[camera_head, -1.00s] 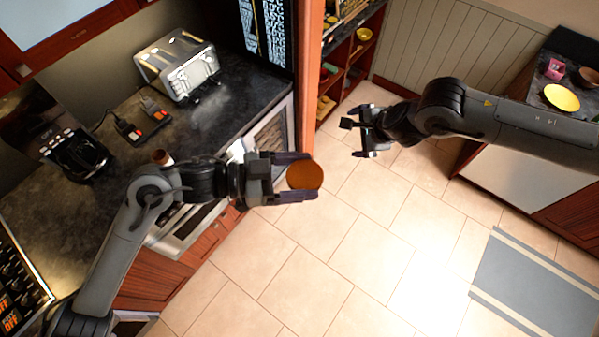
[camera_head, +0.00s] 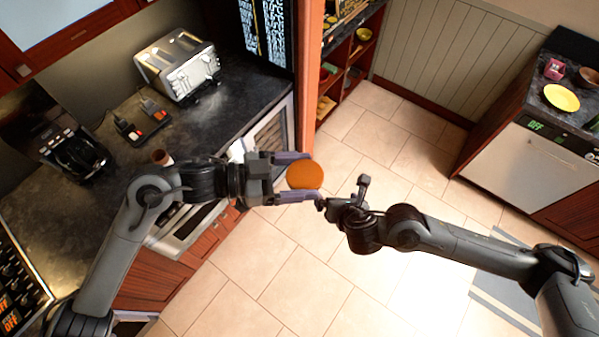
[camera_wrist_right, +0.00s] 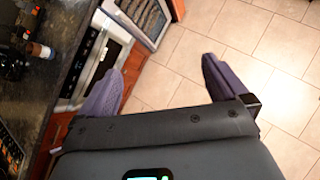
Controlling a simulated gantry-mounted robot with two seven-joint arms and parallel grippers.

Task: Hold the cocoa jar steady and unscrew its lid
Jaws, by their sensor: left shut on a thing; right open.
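The cocoa jar (camera_head: 304,175) shows in the head view as a round orange-brown top, seen from above. My left gripper (camera_head: 298,177) is shut on it, one finger on either side, and holds it over the floor beside the counter. The jar's body below the top is hidden. My right gripper (camera_head: 342,194) is open and empty, just right of the jar and slightly lower in the picture. One of its fingers shows close to the left gripper's lower fingertip; whether they touch I cannot tell. In the right wrist view the open fingers (camera_wrist_right: 163,82) frame only floor and cabinet front.
A dark counter (camera_head: 215,125) at left carries a toaster (camera_head: 178,65), a dark appliance (camera_head: 75,155) and a small brown-topped container (camera_head: 162,157). An orange-brown panel edge (camera_head: 308,75) stands behind the jar. A second counter with a yellow plate (camera_head: 561,97) is at right. Tiled floor (camera_head: 300,260) is clear.

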